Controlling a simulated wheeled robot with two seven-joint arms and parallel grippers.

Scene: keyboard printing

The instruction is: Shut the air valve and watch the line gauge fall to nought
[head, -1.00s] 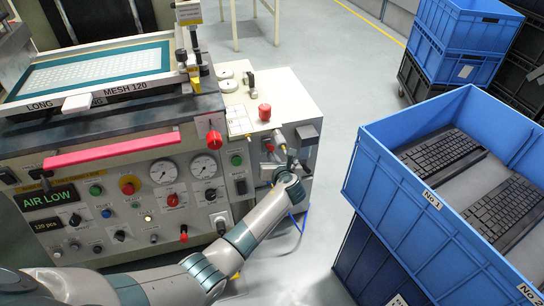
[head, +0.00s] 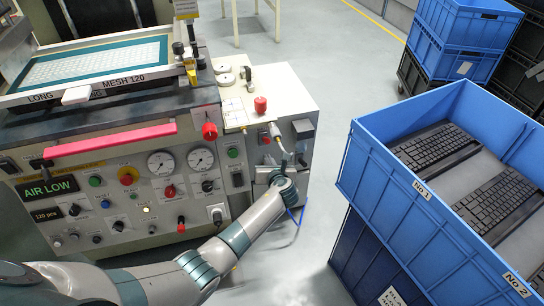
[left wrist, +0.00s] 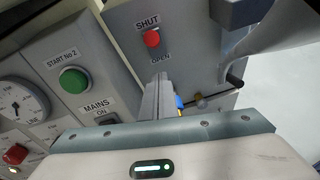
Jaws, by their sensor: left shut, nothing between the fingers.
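My left gripper (head: 285,158) is shut and empty in front of that box. In the left wrist view its closed fingers (left wrist: 160,82) point up just below the OPEN label, apart from the knob in the picture. The line gauge (head: 201,160) is the right one of two dials. It is cut off in the left wrist view (left wrist: 20,108), and I cannot read its needle.
A display (head: 48,188) reads AIR LOW. A green START No 2 button (left wrist: 73,80) and a MAINS switch (left wrist: 105,118) are left of my fingers. A blue crate (head: 400,190) with keyboards stands to the right. Open floor (head: 325,90) lies behind.

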